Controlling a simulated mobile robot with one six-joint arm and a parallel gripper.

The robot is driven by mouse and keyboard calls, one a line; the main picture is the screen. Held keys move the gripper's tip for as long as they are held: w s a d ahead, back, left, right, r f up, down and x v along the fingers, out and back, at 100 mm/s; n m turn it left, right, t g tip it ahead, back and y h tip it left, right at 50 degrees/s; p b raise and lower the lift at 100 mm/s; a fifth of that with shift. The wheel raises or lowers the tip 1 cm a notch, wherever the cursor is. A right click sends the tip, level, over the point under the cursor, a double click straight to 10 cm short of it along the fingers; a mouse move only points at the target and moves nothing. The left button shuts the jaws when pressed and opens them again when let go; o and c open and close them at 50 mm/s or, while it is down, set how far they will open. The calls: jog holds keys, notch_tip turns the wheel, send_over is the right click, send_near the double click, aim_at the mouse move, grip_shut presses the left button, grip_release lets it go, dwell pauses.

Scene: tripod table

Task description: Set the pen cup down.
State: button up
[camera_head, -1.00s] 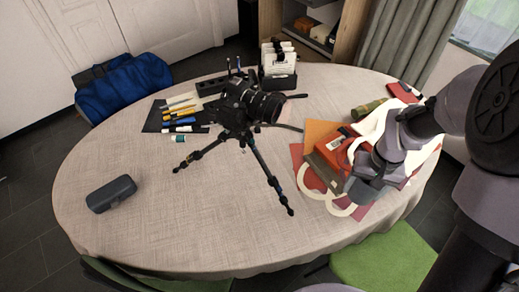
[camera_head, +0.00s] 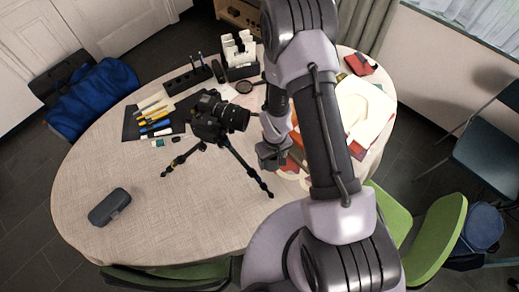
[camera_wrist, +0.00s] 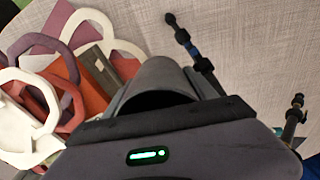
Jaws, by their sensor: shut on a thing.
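The pen cup (camera_wrist: 168,72) shows in the wrist view as a dark grey, hollow cylinder just beyond my gripper (camera_wrist: 160,118). My gripper is shut on it, and its front body hides part of the cup. In the head view my gripper (camera_head: 272,154) is over the table (camera_head: 175,225), right of the camera tripod (camera_head: 245,163). The cup is too dark and small there to separate clearly from the jaws. I cannot tell whether its base touches the cloth.
The tripod carries a black camera (camera_head: 212,115); its legs stand close to the cup. Bags with looped handles (camera_wrist: 88,22) and books crowd the other side. Pens on a dark mat (camera_head: 130,122) and a card holder (camera_head: 240,68) lie farther back. Free cloth surrounds the grey case (camera_head: 110,207).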

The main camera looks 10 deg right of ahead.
aim_at(270, 175)
notch_tip(270, 175, down, 12)
jog(key=b, duration=0.9)
jog(key=shift+r, duration=0.4)
jog(key=shift+c, duration=0.8)
jog(key=shift+f, duration=0.15)
jog(key=o, duration=1.3)
jog(key=shift+f, duration=0.1)
jog(key=shift+c, duration=0.2)
jog(key=shift+o, duration=0.7)
jog(key=shift+r, duration=0.2)
